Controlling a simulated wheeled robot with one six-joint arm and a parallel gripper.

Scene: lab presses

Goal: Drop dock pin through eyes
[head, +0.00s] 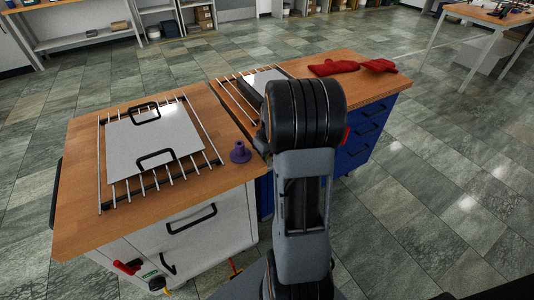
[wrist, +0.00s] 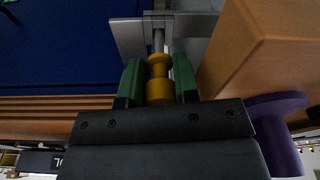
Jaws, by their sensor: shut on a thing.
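In the wrist view, my gripper (wrist: 158,82) has its two green fingers shut on the yellow grip of the dock pin (wrist: 159,66). The pin's thin grey shaft points away from the gripper, towards a grey metal bracket (wrist: 128,36). The shaft's tip overlaps the bracket, and I cannot tell whether it is inside an eye. In the head view my arm hides the gripper, pin and bracket.
The left bench (head: 82,222) and the blue-drawered right bench (head: 372,120) stand side by side with a narrow gap. A purple flanged piece (head: 240,153) stands near the left bench's edge. Wire racks hold plates. Red gloves (head: 335,68) lie on the right bench.

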